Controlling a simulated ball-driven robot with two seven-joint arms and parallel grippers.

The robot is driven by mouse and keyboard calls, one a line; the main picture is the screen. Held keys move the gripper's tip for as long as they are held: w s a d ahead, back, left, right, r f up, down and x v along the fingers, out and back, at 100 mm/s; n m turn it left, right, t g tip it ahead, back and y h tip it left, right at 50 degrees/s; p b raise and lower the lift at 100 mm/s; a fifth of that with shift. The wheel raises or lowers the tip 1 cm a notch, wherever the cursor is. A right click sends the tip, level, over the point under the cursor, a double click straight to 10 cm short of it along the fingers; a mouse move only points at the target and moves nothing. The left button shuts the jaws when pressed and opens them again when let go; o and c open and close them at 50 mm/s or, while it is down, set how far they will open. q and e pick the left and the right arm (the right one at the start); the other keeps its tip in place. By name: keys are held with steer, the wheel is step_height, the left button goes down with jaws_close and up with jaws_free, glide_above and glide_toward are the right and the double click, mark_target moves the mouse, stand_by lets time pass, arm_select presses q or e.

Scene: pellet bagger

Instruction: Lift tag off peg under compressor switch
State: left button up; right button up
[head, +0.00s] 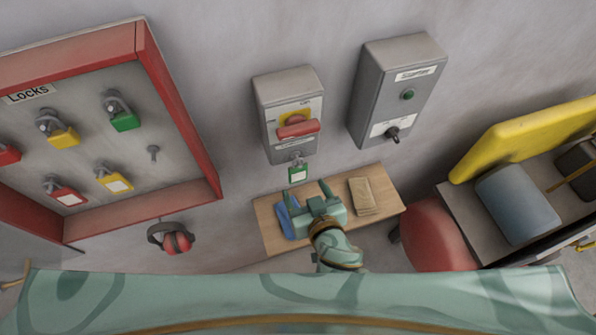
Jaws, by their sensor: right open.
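A grey switch box (289,104) with a red handle (298,128) on a yellow plate is on the wall, near the middle of the head view. A small green piece with a white face (298,174) hangs from a metal fitting just under it. It looks like a padlock; I cannot make out a separate tag or peg there. My right gripper (304,190) is open and empty, its fingers pointing up toward the hanging piece from just below. I cannot tell whether they touch it. My left gripper is not in view.
A wooden shelf (385,188) under the boxes holds a blue cloth (287,219) and tan packets (362,196). A starter box (378,75) is to the right. A red-framed lock board (205,180) is left, with earmuffs (176,241) below. A yellow-lidded case (520,137) is far right.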

mark_target(299, 177)
steer(key=x, duration=0.3)
steer(key=shift+w+f, duration=0.1)
steer(key=shift+w, duration=0.15)
steer(key=shift+w+a+b, duration=0.1)
steer(key=shift+w+b, duration=0.25)
steer(key=b+x, duration=0.1)
steer(key=x, duration=0.2)
steer(key=shift+w+a+f, duration=0.15)
steer(key=shift+w, duration=0.2)
steer(key=shift+w+a, duration=0.1)
steer(key=shift+w, duration=0.15)
steer(key=shift+s, duration=0.15)
steer(key=c, duration=0.9)
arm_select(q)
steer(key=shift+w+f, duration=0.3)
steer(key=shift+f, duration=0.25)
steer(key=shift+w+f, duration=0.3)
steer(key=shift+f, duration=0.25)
arm_select(e)
steer(key=shift+c, duration=0.8)
